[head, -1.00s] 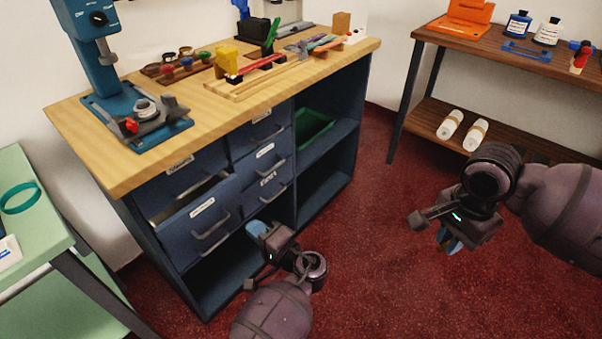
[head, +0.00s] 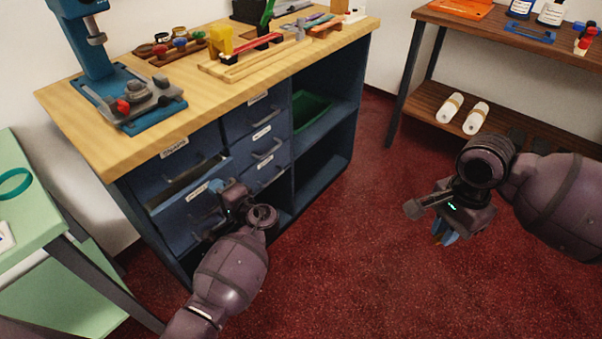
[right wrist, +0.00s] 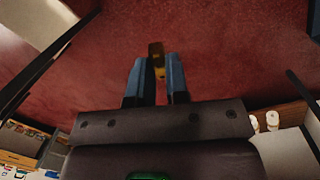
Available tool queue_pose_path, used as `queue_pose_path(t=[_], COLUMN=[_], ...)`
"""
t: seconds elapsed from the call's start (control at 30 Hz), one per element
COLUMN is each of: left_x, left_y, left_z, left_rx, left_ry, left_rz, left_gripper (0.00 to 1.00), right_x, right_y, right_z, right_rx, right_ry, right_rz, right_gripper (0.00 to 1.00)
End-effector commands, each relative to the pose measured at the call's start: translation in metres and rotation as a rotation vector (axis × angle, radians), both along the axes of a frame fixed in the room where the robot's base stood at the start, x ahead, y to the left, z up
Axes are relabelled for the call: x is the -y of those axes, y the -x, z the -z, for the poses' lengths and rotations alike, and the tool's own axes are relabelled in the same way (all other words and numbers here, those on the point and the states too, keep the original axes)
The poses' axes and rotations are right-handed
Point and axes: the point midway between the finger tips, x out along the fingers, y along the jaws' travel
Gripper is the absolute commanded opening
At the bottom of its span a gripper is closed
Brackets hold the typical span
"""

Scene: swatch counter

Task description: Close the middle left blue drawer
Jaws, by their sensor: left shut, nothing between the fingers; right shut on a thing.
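The middle left blue drawer (head: 176,224) sticks out of the dark blue cabinet under the wooden counter. A dark gap shows above its front, and a white label is on it. My left gripper (head: 230,188) is shut and empty at the right part of this drawer front, hiding part of it and its handle; I cannot tell whether it touches. My right gripper (head: 445,236) is over the open floor at the right. The right wrist view shows it shut on a small yellow and brown thing (right wrist: 157,58).
The top left drawer (head: 178,160) and the right column of drawers (head: 262,135) look shut. A green bin (head: 311,108) sits in the cabinet's open shelf. A pale green table (head: 40,215) stands close at the left. A brown shelf table (head: 505,40) stands back right. Red floor between is clear.

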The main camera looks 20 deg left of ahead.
Motion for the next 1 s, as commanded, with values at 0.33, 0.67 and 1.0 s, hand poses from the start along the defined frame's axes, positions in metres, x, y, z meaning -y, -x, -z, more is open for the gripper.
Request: queue_pose_path(t=[0.33, 0.67, 1.0], left_x=[-0.013, -0.02, -0.059], left_y=[-0.005, -0.007, -0.021], left_z=[0.0, 0.001, 0.001], left_rx=[0.0, -0.001, 0.0], left_ry=[0.0, -0.001, 0.0], left_rz=[-0.001, -0.001, 0.0], left_gripper=[0.0, 0.0, 0.0], right_x=[0.0, 0.0, 0.0], right_y=[0.0, 0.001, 0.003], right_z=[0.003, 0.007, 0.023], right_rx=[-0.004, -0.009, -0.03], right_ry=[0.0, 0.001, 0.0], right_rz=[0.0, 0.0, 0.0], right_gripper=[0.0, 0.0, 0.0])
